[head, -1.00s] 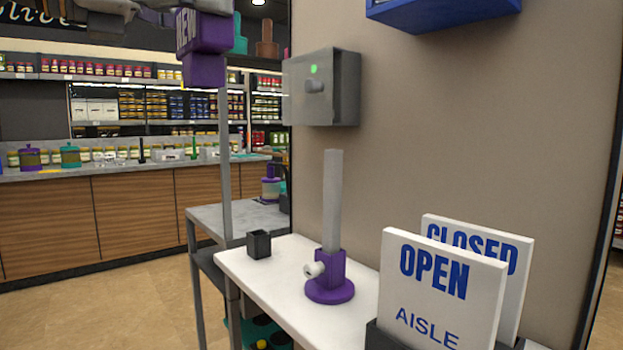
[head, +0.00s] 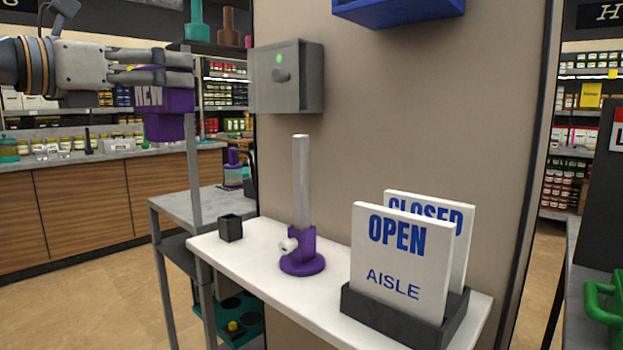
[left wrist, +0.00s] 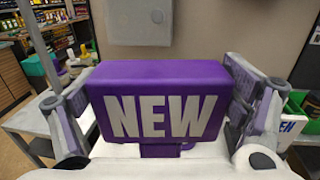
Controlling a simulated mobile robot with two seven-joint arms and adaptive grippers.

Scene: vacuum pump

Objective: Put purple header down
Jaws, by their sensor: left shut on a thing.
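The purple header (head: 166,101), marked "NEW", is held in the air at the left of the head view. My left gripper (head: 160,68) is shut on it. In the left wrist view the header (left wrist: 160,84) sits between the two fingers, its lettering upright. A narrower purple block (head: 164,127) shows under it in the head view. A purple stand (head: 302,252) with a round base, a white side knob and a grey upright post (head: 301,180) stands on the white table, to the right of and below the header. My right gripper is not in view.
On the white table (head: 262,262) are a small black cup (head: 230,228) and a black holder with OPEN (head: 401,262) and CLOSED signs. A grey box (head: 287,77) is on the wall behind. A grey table (head: 205,206) adjoins at the left.

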